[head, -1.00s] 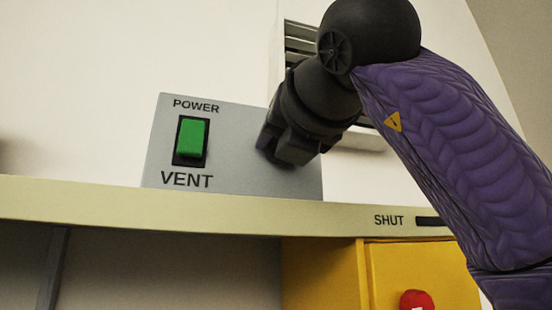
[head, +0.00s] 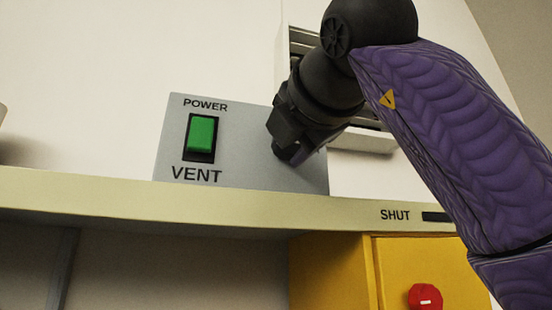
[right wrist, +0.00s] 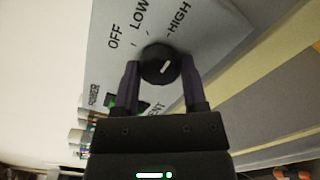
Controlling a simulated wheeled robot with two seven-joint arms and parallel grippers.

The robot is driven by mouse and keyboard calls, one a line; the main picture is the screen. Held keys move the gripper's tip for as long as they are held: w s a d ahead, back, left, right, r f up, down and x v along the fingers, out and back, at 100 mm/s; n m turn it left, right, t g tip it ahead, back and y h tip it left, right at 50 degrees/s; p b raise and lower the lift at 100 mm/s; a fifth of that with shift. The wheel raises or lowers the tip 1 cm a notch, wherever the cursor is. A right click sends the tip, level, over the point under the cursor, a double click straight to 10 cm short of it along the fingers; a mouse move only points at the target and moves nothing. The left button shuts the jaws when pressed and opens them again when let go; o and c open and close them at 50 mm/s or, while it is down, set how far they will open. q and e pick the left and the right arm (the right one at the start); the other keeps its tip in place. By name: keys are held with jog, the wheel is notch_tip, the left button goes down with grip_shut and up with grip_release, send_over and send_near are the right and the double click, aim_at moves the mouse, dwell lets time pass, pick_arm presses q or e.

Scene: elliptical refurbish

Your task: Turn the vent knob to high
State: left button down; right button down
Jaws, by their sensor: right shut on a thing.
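The grey vent panel (head: 240,115) stands upright against the wall, with a lit green power switch (head: 201,134) on its left. In the right wrist view, the black vent knob (right wrist: 157,62) sits on the panel (right wrist: 200,40), beside the labels OFF, LOW and HIGH. The white mark on its face slants to the upper right, on the HIGH side; I cannot tell whether it lines up with that tick. My right gripper (right wrist: 160,82) is shut on the knob, one finger on each side. In the head view my right gripper (head: 287,150) hides the knob. My left gripper is out of view.
The panel rests on a cream ledge (head: 120,200). A louvred vent (head: 300,42) is behind my arm.

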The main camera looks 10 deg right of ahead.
dwell(0.4)
jog(key=shift+c, duration=0.7)
grip_release()
jog(key=shift+s, duration=0.15)
jog(key=s+b, duration=0.3)
jog(key=s, duration=0.6)
jog(key=shift+s+d, duration=0.2)
jog(key=shift+s, duration=0.15)
